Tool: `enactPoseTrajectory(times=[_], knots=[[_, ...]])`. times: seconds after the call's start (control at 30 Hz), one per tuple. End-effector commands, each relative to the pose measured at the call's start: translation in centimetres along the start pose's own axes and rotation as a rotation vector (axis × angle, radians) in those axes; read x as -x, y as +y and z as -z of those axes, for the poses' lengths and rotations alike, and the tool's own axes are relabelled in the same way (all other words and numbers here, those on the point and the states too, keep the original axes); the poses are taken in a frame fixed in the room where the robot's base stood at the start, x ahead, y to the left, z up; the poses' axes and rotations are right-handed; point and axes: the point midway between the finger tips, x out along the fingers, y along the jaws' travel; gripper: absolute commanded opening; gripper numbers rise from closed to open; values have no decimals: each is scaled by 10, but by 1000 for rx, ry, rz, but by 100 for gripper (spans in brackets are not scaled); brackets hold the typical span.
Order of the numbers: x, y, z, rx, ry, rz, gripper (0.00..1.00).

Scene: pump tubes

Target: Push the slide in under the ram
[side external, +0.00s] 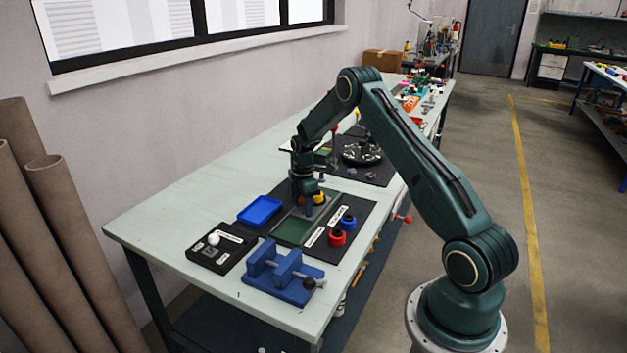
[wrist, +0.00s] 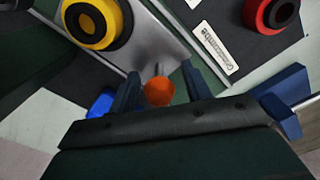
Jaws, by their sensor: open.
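The slide looks to be the grey metal plate (wrist: 150,48) in the wrist view, with a yellow ring-shaped part (wrist: 95,20) with a dark centre on it. A short pin with an orange knob (wrist: 158,92) is at the plate's near end. My gripper (wrist: 160,78) is open, its two dark blue fingers on either side of the knob, with gaps visible. In the side view my gripper (side external: 305,210) is low over the green-bedded fixture (side external: 291,232), beside the yellow part (side external: 319,197). I cannot make out the ram; my arm covers part of the fixture.
A red ring part (side external: 337,238) and a blue one (side external: 347,222) stand right of the fixture beside white label strips (side external: 314,237). A blue vise (side external: 284,272) is in front, a blue tray (side external: 260,211) and a black box (side external: 220,246) to the left. The table's left end is clear.

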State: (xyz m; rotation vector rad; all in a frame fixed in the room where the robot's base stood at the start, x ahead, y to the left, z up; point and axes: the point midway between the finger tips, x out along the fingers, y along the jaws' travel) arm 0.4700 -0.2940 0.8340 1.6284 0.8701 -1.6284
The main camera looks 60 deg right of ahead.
Motion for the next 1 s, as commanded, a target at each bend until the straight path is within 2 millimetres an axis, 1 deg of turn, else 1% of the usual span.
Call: enactPoseTrajectory(times=[0.17,0.27,0.37,0.8,1.0], knots=[[11,0,0,0,0,-2,48],[22,0,0,0,0,-3,48],[36,1,0,0,0,-3,48],[109,0,0,0,0,-3,48],[130,0,0,0,0,-2,48]])
